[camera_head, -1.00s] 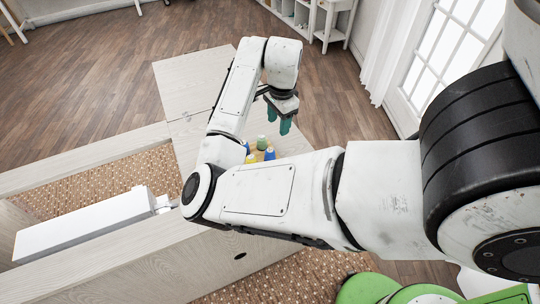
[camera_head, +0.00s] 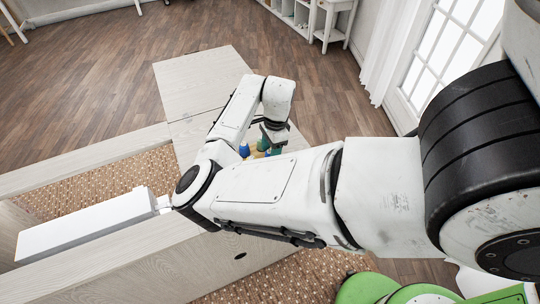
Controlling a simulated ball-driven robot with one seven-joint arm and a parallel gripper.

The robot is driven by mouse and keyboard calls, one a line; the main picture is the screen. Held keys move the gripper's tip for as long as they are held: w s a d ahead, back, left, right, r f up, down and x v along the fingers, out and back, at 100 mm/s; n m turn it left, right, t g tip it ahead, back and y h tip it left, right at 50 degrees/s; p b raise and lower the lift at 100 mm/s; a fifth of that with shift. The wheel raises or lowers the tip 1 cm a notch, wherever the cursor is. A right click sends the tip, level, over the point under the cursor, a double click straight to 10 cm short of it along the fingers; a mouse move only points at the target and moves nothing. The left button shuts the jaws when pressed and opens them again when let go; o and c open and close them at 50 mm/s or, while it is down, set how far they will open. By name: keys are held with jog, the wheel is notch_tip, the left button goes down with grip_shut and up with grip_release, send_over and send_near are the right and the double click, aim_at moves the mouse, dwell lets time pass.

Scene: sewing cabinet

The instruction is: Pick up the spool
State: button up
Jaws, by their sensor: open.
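Several small coloured spools stand close together on the pale wooden cabinet top, just past my arm's elbow. A blue spool (camera_head: 244,150) shows at the left of the group. The others are small and partly hidden by my arm and gripper, and I cannot tell which one the task means. My gripper (camera_head: 271,147) points down with its teal fingers at the group. Its jaws are open, and the fingertips are partly hidden among the spools. I cannot tell whether a spool lies between them.
The cabinet's pale wooden leaf (camera_head: 195,80) extends behind the spools and is bare. A long white body (camera_head: 85,225) lies in the cabinet opening at left. Green round objects (camera_head: 365,290) are at the lower right. Wooden floor is clear behind.

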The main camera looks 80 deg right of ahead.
jog(key=shift+a+f, duration=0.1)
jog(key=shift+f, duration=0.9)
jog(key=c, duration=0.8)
jog(key=shift+w+r, duration=0.1)
notch_tip(320, 180, up, 10)
jog(key=shift+f+b, duration=0.1)
jog(key=shift+b, duration=0.25)
